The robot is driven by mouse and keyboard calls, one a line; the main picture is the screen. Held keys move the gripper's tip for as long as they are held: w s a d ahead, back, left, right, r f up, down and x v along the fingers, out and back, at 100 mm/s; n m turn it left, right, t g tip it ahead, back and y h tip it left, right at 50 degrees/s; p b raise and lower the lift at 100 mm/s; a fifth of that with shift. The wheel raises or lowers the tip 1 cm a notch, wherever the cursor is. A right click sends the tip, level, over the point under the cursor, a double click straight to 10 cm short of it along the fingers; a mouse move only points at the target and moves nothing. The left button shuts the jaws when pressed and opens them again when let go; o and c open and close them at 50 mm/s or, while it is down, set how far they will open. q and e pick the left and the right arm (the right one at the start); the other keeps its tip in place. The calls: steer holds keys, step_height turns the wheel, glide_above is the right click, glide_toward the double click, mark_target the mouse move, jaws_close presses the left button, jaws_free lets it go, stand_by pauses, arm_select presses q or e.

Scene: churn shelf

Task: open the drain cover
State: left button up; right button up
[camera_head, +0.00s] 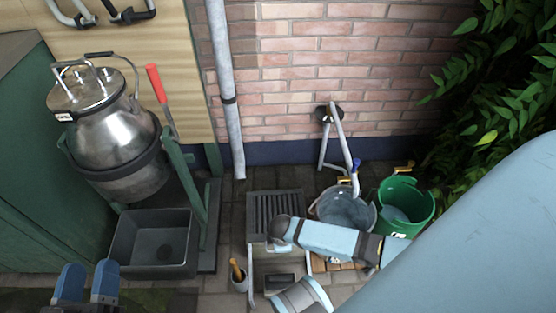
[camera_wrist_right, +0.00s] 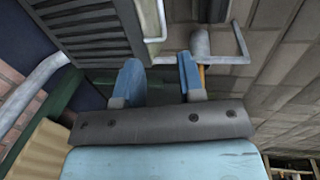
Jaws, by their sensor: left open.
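The drain cover (camera_head: 275,206) is a dark slotted grate in the paving, below the wall pipe. It also shows in the right wrist view (camera_wrist_right: 85,28), at upper left. A pale metal frame (camera_head: 252,275) extends from its near side. My left gripper (camera_head: 90,282) is open and empty at the bottom left, well away from the cover. My right gripper (camera_wrist_right: 160,72) is open, its two blue fingers apart with nothing between them. Its fingertips appear near the cover's edge and the frame; I cannot tell whether they touch. My right arm hides part of this area in the head view.
A dark basin (camera_head: 152,258) stands below a metal churn (camera_head: 113,150) at left. A small cup with a brush (camera_head: 238,277) stands beside the frame. A grey bucket (camera_head: 347,211) and a green bucket (camera_head: 418,190) stand at right by the brick wall.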

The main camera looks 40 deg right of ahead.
arm_select(q)
step_height(320, 180, down, 6)
steer(key=w+m+g+b, duration=0.1)
steer(key=m+b, duration=0.1)
steer(key=b, duration=0.4)
steer(key=shift+w+a+f+g, duration=0.2)
steer(key=shift+g, duration=0.2)
arm_select(e)
steer(key=shift+w+d+f, duration=0.15)
steer(key=shift+w+f, duration=0.15)
steer(key=shift+f, duration=1.75)
steer(key=shift+w+d+f, duration=0.2)
steer(key=shift+w+f, duration=0.15)
steer(key=shift+f, duration=1.7)
steer(key=shift+w+d+f, duration=0.15)
steer(key=shift+w+f, duration=0.15)
steer(key=shift+f, duration=1.75)
jaws_close()
